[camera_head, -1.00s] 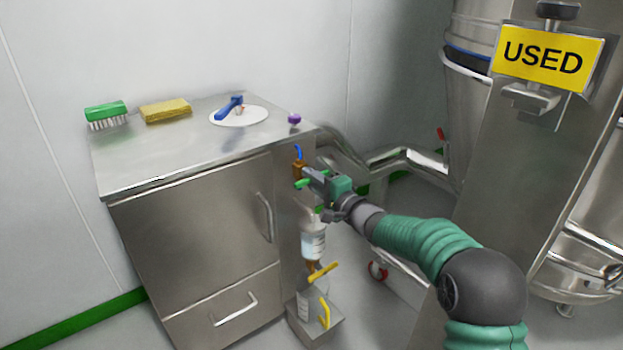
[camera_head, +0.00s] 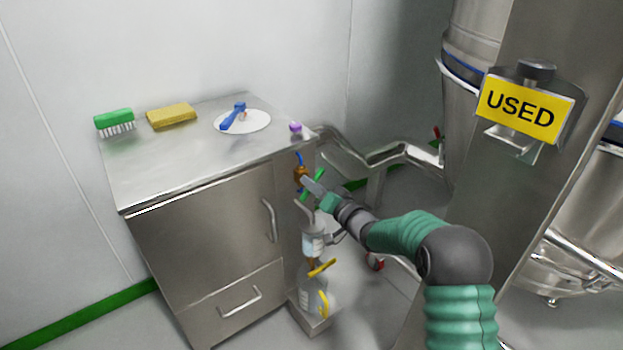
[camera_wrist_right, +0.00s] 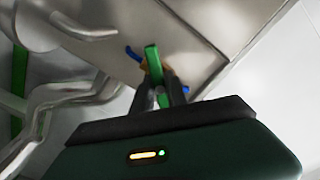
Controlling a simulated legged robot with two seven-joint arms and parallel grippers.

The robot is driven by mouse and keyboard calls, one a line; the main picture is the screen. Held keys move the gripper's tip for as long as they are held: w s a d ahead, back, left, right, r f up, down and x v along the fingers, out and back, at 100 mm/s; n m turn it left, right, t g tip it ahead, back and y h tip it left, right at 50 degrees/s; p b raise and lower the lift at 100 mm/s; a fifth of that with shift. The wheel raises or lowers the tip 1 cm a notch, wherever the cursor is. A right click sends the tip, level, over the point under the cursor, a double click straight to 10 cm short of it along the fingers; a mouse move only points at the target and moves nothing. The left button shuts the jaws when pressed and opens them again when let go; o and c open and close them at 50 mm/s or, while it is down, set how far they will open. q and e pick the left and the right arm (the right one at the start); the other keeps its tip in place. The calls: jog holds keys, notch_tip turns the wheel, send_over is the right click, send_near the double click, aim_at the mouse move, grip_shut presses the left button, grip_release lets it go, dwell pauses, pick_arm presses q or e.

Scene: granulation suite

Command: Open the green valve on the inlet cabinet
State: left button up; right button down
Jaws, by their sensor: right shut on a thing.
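The inlet cabinet (camera_head: 205,225) is a steel cabinet with a door and a drawer. On its right side is a brass valve body (camera_head: 300,176) with a green valve handle (camera_head: 319,176), which slants up to the right. My right gripper (camera_head: 309,186) reaches in from the right and is at this handle. In the right wrist view the green handle (camera_wrist_right: 152,62) stands between the two fingers of my right gripper (camera_wrist_right: 158,82), which are shut on it. A blue handle (camera_wrist_right: 133,54) shows just behind. My left gripper is not in view.
A green brush (camera_head: 114,120), a yellow sponge (camera_head: 171,115) and a white dish (camera_head: 255,121) with a blue tool lie on the cabinet top. Bottles (camera_head: 313,245) with yellow handles hang below the valve. Steel pipes (camera_head: 390,152) and a column with a "USED" sign (camera_head: 522,107) stand right.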

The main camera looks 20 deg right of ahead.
jog(key=n, duration=0.2)
jog(key=n+p, duration=0.1)
jog(key=shift+d+f+n, duration=0.1)
jog(key=shift+f+n, duration=0.15)
jog(key=shift+n, duration=0.15)
jog(key=shift+n+p, duration=0.3)
jog(key=shift+n, duration=1.9)
jog(key=c, duration=1.5)
grip_release()
jog(key=shift+o, duration=0.9)
jog(key=shift+r, duration=0.15)
